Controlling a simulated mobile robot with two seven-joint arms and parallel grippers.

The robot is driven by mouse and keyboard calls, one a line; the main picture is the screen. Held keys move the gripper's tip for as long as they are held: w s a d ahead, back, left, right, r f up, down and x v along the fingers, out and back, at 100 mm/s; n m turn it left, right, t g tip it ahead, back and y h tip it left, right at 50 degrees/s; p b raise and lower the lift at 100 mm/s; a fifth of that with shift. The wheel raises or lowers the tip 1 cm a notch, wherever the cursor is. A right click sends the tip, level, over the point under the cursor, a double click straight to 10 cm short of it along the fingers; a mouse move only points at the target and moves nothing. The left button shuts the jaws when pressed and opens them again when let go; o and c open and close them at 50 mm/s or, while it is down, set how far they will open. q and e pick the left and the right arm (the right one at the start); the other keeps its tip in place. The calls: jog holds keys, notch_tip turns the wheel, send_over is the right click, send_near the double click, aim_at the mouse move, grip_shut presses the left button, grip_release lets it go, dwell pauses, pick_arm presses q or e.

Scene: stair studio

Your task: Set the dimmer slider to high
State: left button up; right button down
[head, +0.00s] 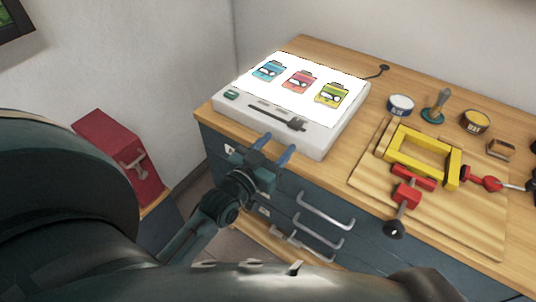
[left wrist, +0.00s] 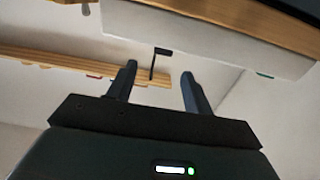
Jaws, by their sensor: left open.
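A white light box (head: 331,136) lies on the wooden bench top, with three coloured jar pictures on its bright panel. The dimmer slider is a dark slot in the box's front strip, and its dark knob (head: 297,124) is at the slot's right end. My left gripper (head: 276,147) is open and empty, just in front of the box's front edge, with its fingers pointing toward it. In the left wrist view, a small dark tab (left wrist: 163,51), apparently the knob, shows beyond the gap between the open fingers (left wrist: 158,72). No contact is visible. My right gripper is not in view.
A green switch (head: 232,95) is at the box's front left. Right of the box are tins (head: 400,104), a brush (head: 436,107), and a yellow frame (head: 422,153) with red clamps on a board. Drawer handles (head: 325,210) project below. A red box (head: 118,155) stands at left.

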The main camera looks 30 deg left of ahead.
pick_arm(q)
jog(key=shift+s+a, duration=0.1)
jog(key=shift+s, duration=1.5)
jog(key=s+d+f+m+g+h, duration=0.1)
jog(key=s+d+f+g, duration=0.2)
jog(key=s+f, duration=0.3)
jog(key=s+d+f+m+g+p, duration=0.1)
jog(key=s+d+f+g, duration=0.3)
jog(key=s+d+f, duration=0.2)
jog(key=shift+f+h, duration=0.4)
jog(key=shift+f, duration=0.35)
